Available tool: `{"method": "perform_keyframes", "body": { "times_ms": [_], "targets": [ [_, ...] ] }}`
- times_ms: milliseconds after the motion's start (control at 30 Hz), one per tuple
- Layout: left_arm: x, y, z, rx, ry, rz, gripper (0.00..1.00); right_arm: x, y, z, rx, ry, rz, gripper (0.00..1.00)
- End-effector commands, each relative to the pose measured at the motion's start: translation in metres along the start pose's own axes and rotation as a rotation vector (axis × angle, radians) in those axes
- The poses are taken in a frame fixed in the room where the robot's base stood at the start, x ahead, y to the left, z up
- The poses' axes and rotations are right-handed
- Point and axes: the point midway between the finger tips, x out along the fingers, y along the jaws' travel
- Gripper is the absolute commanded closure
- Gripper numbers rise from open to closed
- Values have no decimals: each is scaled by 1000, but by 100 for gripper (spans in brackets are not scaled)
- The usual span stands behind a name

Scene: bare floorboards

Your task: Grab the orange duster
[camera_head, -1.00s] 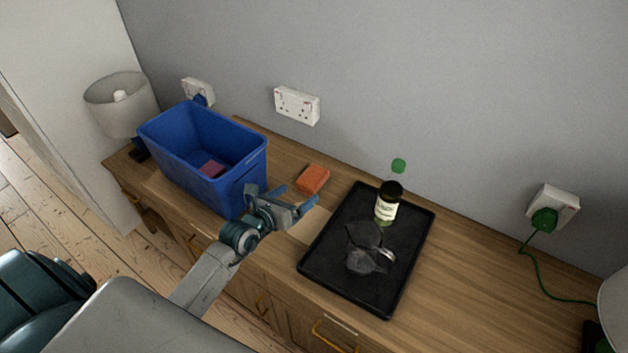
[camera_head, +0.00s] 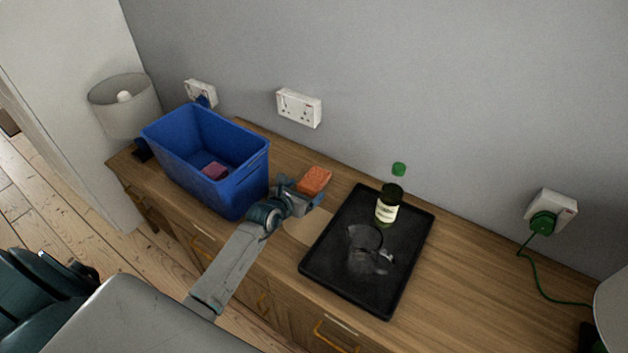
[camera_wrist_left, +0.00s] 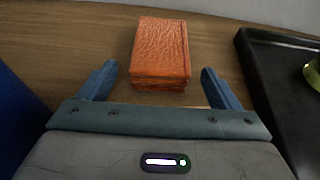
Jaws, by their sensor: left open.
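The orange duster (camera_head: 315,179) is a small folded block on the wooden sideboard, between the blue bin and the black tray. It also shows in the left wrist view (camera_wrist_left: 160,50), straight ahead of the fingers. My left gripper (camera_head: 304,190) is just in front of the duster, low over the sideboard. In the left wrist view its two blue fingers (camera_wrist_left: 158,86) are apart, one on each side of the duster's near end. I cannot tell whether they touch it. My right gripper is not in view.
A blue bin (camera_head: 247,178) with a dark pink item (camera_head: 214,171) inside stands left of the gripper. A black tray (camera_head: 345,283) holding a dark bottle (camera_head: 388,206) and a dark see-through object (camera_head: 366,252) lies to the right. The wall (camera_head: 400,80) is close behind.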

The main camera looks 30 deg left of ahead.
Motion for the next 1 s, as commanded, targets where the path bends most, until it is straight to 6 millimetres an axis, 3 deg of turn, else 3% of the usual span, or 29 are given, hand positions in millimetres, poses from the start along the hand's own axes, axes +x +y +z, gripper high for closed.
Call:
{"method": "perform_keyframes", "body": {
  "times_ms": [200,433,467,700,1000],
  "targets": [
    [21,0,0,-1,-1,0,15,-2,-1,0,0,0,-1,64],
    [22,0,0,0,0,0,15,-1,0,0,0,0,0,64],
    [22,0,0,0,0,0,17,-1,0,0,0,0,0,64],
    [22,0,0,0,0,0,62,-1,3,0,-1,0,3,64],
    [21,0,1,1,-1,0,63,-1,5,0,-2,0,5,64]
  ]
}}
